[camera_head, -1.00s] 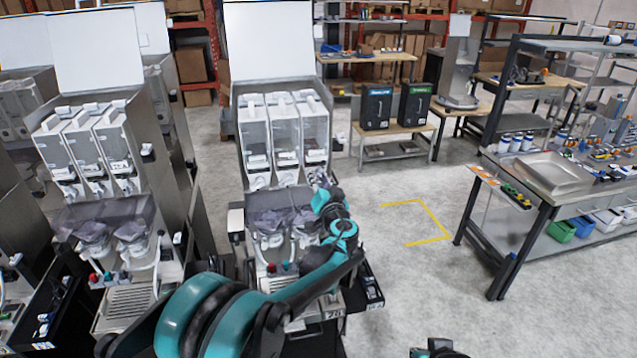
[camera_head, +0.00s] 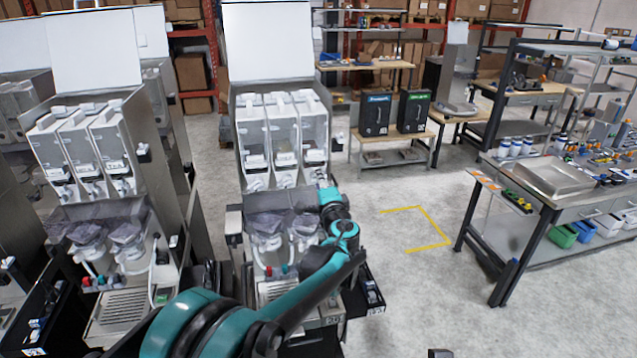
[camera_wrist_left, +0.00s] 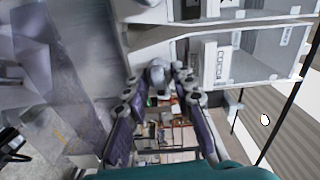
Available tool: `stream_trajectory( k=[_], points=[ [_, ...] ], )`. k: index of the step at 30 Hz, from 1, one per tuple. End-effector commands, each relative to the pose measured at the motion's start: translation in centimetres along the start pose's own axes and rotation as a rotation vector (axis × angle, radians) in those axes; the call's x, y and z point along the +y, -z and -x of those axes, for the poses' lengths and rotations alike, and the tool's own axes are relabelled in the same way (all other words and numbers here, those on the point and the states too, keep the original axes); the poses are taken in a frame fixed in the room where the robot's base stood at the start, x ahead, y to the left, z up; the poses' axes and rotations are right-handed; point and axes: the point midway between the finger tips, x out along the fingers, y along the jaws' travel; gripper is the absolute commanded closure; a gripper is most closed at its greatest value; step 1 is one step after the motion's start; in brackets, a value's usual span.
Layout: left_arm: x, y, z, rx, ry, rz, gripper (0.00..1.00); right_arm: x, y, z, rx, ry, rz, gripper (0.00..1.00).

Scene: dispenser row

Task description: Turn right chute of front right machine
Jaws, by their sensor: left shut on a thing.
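The front right machine (camera_head: 233,225) stands in the middle of the head view, its lid raised and three clear canisters in a row. Its right canister (camera_head: 314,130) has a white chute low on its front, mostly hidden behind my left gripper (camera_head: 323,183). In the left wrist view, the pale rounded chute (camera_wrist_left: 158,74) sits between the two fingertips of my left gripper (camera_wrist_left: 160,84), below a canister labelled "COCOA" (camera_wrist_left: 221,65). The fingers are shut on it. How far the chute is turned cannot be told. My right gripper does not show clearly.
Mixing bowls and hoses (camera_head: 268,232) sit below the canisters, near my left forearm. A second machine (camera_head: 95,190) stands close on the left. The floor (camera_head: 400,270) to the right is open up to a workbench (camera_head: 545,200).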

Motion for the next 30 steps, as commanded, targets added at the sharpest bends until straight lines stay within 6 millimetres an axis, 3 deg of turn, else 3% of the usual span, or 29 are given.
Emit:
stream_trajectory(
  k=[15, 30],
  points=[
    [0.32, -0.01, 0.06, 0.001, -0.001, -0.435, 1.0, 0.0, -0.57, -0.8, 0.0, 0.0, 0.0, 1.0],
    [0.38, -0.05, 0.06, 0.001, -0.001, -0.606, 1.0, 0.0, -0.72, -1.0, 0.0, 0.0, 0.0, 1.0]
  ],
)
